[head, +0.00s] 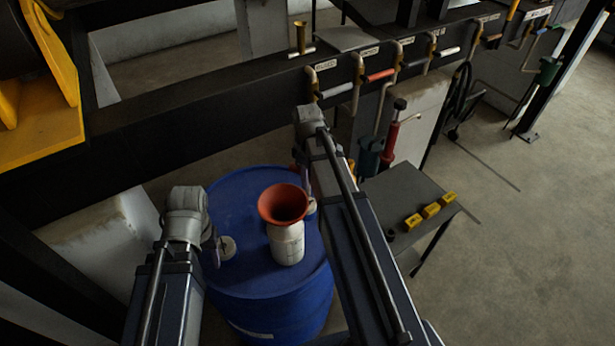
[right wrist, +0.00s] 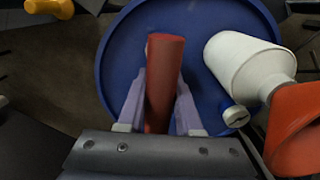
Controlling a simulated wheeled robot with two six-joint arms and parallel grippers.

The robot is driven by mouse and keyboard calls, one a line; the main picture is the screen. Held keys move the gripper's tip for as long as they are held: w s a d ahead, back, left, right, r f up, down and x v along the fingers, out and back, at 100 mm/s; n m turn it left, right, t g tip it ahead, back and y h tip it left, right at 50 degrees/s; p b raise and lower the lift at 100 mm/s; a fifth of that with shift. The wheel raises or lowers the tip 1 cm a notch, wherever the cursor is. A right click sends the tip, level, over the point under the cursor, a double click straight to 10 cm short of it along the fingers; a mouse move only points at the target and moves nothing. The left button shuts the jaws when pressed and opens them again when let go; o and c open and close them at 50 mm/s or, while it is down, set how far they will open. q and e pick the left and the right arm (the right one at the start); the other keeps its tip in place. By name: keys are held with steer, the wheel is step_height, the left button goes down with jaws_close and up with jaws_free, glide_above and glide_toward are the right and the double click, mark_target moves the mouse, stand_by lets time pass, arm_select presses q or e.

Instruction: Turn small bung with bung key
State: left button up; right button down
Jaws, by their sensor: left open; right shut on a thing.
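A blue drum (head: 240,196) stands upright below my arms. My right gripper (right wrist: 160,108) is shut on a red cylindrical handle (right wrist: 164,75), which looks like the bung key, over the drum top. In the head view my right arm hides most of it. My left gripper (head: 213,246) is open and empty over the drum's left side, beside a pale round bung (head: 228,246). A small blue and white round piece (right wrist: 236,116) lies on the drum near its rim; I cannot tell whether it is the small bung. The key's lower end is hidden.
A white container (head: 287,246) with an orange funnel (head: 283,203) stands on the drum between my arms. A dark table (head: 405,192) with yellow blocks (head: 431,211) is at the right. A dark beam (head: 215,91) with several labelled valve handles (head: 380,75) runs behind.

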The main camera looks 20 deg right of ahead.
mark_target(307, 196)
steer(key=shift+f+b, duration=2.55)
steer(key=shift+f, duration=0.2)
steer(key=shift+r+n, duration=0.15)
steer(key=shift+n, duration=0.45)
steer(key=n, duration=0.6)
steer(key=shift+n, duration=0.4)
steer(key=n, duration=0.8)
steer(key=shift+r+p, duration=2.55)
steer(key=shift+p, duration=0.15)
